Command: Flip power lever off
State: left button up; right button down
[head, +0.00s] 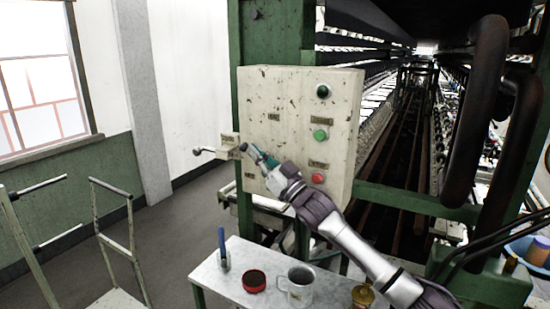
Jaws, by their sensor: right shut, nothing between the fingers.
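The power lever (205,150) sticks out to the left from a small bracket at the left side of the cream control box (340,135). My right gripper (248,149) is shut and empty. Its tip is in front of the box's left edge, close to the lever's bracket; I cannot tell whether it touches. The knob is clear of the gripper. My left gripper is not in view.
The box carries a green button (320,135), a red button (318,178) and a dark knob (323,91). Below, a small table (228,284) holds a mug (300,284), a red tin (257,281) and a blue-handled tool. Floor left of the box is open; a metal-framed cart stands further left.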

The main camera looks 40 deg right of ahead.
jog(key=shift+w+a+p, duration=0.1)
jog(key=shift+w+p, duration=0.2)
jog(key=shift+p, duration=0.4)
jog(key=shift+w+g+p, duration=0.1)
jog(key=shift+g+p, duration=0.3)
jog(key=shift+w+a+f+g+p, duration=0.1)
jog(key=shift+f+g+p, duration=0.1)
jog(key=shift+g+p, duration=0.25)
jog(key=shift+w+a+f, duration=0.1)
jog(key=shift+f, duration=0.2)
jog(key=shift+p, duration=0.3)
